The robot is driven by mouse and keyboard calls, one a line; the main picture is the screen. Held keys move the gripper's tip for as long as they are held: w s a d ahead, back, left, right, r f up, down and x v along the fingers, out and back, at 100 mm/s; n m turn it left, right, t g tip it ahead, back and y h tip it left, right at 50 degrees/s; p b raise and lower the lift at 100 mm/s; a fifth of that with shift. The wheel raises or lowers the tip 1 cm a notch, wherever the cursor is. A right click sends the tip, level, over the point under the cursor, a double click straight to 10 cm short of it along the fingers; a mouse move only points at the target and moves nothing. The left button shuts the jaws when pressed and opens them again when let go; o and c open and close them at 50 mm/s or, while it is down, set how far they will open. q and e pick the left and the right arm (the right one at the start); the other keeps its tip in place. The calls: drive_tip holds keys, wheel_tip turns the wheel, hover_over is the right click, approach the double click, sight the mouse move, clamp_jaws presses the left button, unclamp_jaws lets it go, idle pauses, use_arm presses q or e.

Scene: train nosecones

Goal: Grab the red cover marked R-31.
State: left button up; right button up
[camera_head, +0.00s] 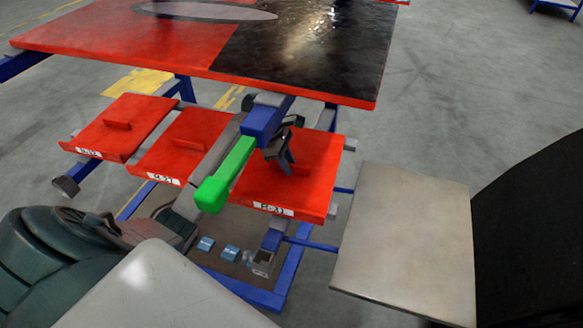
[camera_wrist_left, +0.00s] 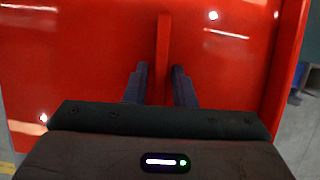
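The red cover marked R-31 (camera_head: 314,178) lies on the right of the lower rack in the head view, with its white label on its front edge. In the left wrist view the red cover (camera_wrist_left: 80,60) fills most of the picture, and its upright red handle (camera_wrist_left: 163,45) stands in the middle. My left gripper (camera_head: 287,166) is over this cover. In the left wrist view the left gripper's fingers (camera_wrist_left: 160,85) are apart, one on each side of the handle, with gaps showing. The handle is partly hidden by the gripper in the head view. My right gripper is not seen.
Two more red covers, a middle one (camera_head: 180,146) and a left one (camera_head: 118,127), lie on the same rack. A large red and black panel (camera_head: 130,45) overhangs behind. A grey plate (camera_head: 405,240) stands at right. Blue frame bars (camera_head: 290,270) run below.

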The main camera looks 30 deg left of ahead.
use_arm(q)
clamp_jaws()
drive_tip(key=shift+w+r, duration=0.1)
drive_tip(key=shift+r, duration=0.05)
